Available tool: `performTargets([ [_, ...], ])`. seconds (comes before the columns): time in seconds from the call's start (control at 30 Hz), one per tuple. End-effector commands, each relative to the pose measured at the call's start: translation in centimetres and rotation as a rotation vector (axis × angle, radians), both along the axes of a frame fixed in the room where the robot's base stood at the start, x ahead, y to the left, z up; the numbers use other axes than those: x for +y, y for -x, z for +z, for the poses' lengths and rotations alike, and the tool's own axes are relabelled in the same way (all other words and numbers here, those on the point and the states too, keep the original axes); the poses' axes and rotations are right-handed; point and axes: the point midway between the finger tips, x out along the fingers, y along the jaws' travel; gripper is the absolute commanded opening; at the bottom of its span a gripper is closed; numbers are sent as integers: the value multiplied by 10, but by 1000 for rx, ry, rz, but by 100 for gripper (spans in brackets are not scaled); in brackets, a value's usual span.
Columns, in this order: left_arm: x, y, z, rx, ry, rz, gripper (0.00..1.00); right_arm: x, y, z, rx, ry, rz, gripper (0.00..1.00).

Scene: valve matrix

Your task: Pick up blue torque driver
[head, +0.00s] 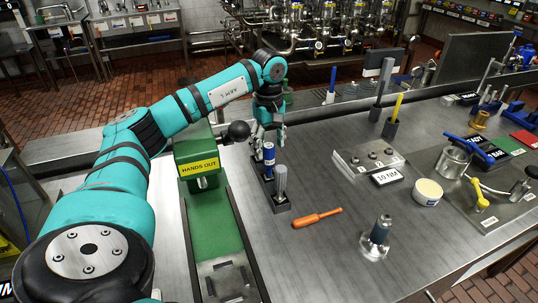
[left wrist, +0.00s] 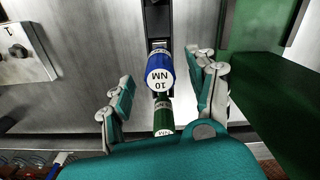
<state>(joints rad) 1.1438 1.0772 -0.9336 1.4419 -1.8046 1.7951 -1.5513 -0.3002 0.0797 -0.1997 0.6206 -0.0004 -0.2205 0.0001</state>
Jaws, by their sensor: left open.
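The blue torque driver (head: 269,154) stands upright in a dark rack (head: 268,188) on the steel bench, behind a grey-handled driver (head: 280,180). In the left wrist view its blue cap (left wrist: 159,71) reads "10 NM", and a green driver (left wrist: 163,117) stands beside it in the same row. My left gripper (head: 268,132) is open just behind and above the blue driver. In the left wrist view its fingers (left wrist: 160,85) lie on either side of the drivers, with no visible grip on them. My right gripper is not in view.
A green press marked "HANDS OUT" (head: 198,167) stands close left of the rack. An orange screwdriver (head: 317,217) lies to the right of the rack. A metal plate (head: 352,164) with a "10 NM" sign (head: 388,177) is further right.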

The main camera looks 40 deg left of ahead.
Motion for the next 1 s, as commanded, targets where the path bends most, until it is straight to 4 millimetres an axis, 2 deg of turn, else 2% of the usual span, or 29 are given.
performTargets([
  [0.03, 0, 1, -6, 3, -1, 1, 59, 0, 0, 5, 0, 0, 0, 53],
  [0.2, 0, 0, -21, 0, -1, 1, 59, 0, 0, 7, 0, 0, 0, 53],
  [0.43, 0, 0, -23, -2, 0, 1, 58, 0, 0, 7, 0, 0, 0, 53],
  [0.87, 0, 0, -22, -2, 0, 1, 1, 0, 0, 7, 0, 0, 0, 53],
  [1.0, 0, 0, -22, -2, 0, 1, 0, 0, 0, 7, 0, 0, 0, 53],
])
